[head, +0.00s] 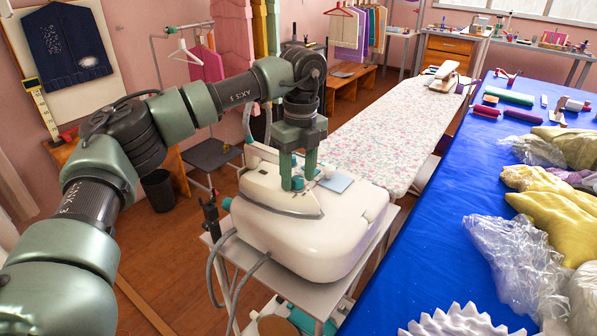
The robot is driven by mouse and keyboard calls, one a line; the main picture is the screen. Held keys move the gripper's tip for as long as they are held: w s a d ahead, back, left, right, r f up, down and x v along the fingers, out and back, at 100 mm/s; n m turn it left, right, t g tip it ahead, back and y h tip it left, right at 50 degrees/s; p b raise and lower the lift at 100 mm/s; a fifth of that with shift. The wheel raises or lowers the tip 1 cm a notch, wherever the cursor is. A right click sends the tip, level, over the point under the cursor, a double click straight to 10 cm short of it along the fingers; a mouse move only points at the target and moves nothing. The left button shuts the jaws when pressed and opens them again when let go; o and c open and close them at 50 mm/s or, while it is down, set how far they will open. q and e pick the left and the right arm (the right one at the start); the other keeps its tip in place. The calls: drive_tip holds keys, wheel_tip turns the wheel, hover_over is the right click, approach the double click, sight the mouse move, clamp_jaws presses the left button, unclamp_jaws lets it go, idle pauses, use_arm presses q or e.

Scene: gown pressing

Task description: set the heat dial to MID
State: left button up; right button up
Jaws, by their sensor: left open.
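My left gripper (299,178) comes down from above onto the top of a white steam station (315,238). Its two fingers point down and are apart. A small teal part (298,184) shows between and beside the fingertips; I cannot tell whether it is the heat dial or whether the fingers touch it. No dial markings can be read, so the setting is not visible. A white and grey iron (262,192) rests on the station, partly behind the fingers. My right gripper is out of view.
The station stands on a small cart (362,262) with grey hoses at its left. A floral ironing board (385,135) lies behind it. A blue table (425,235) with plastic-wrapped yellow fabric (555,205) is on the right. A dark bin (158,190) stands on the floor.

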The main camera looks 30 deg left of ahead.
sight(299, 177)
use_arm(q)
clamp_jaws()
drive_tip(key=shift+m, duration=1.5)
unclamp_jaws()
drive_tip(key=shift+w+d+r+b, duration=0.1)
drive_tip(key=shift+r+b, duration=0.4)
drive_tip(key=shift+r, duration=3.4)
